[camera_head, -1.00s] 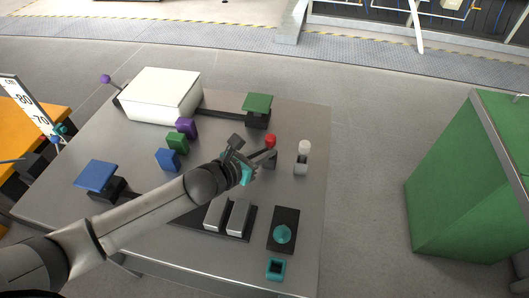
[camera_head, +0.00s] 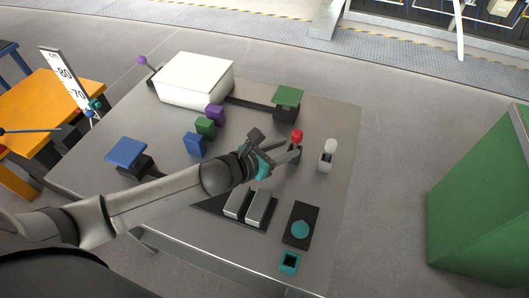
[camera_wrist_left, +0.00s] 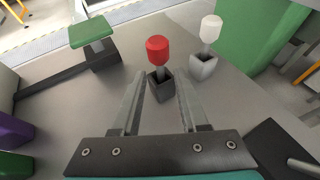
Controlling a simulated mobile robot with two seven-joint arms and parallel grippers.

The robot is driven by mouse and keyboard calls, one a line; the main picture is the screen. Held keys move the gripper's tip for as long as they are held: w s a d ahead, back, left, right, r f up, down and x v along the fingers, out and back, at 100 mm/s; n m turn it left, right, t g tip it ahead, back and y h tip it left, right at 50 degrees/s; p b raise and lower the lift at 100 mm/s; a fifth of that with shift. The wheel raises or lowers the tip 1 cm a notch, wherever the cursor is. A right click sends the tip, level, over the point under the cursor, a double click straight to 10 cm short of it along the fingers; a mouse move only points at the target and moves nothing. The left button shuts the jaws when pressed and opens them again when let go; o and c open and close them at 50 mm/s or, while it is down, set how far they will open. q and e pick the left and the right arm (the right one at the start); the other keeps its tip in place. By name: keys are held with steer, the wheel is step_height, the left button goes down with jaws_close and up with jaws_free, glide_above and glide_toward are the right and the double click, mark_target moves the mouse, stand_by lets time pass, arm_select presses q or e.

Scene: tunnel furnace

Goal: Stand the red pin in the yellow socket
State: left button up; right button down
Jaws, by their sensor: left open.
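The red pin (camera_head: 297,135) stands upright in a dark grey square socket (camera_wrist_left: 160,82) on the metal table. Its red head (camera_wrist_left: 157,50) shows clearly in the left wrist view. I see no yellow socket in either view. My left gripper (camera_head: 275,144) is open and empty, beside the red pin. In the left wrist view its two fingers (camera_wrist_left: 160,88) point toward the dark socket, with the pin ahead between their lines. Whether they touch the socket I cannot tell. My right gripper is not in view.
A white pin (camera_head: 330,146) stands in a light grey socket close right of the red pin. A teal empty socket (camera_head: 289,262) is at the table's front edge. Purple, green and blue blocks (camera_head: 195,144) and a white box (camera_head: 195,80) lie left and behind.

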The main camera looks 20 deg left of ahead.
arm_select(q)
steer(key=p+v, duration=0.1)
steer(key=v, duration=0.8)
steer(key=shift+s+a+r+p, duration=0.2)
steer(key=shift+s+p, duration=0.1)
steer(key=shift+p, duration=0.1)
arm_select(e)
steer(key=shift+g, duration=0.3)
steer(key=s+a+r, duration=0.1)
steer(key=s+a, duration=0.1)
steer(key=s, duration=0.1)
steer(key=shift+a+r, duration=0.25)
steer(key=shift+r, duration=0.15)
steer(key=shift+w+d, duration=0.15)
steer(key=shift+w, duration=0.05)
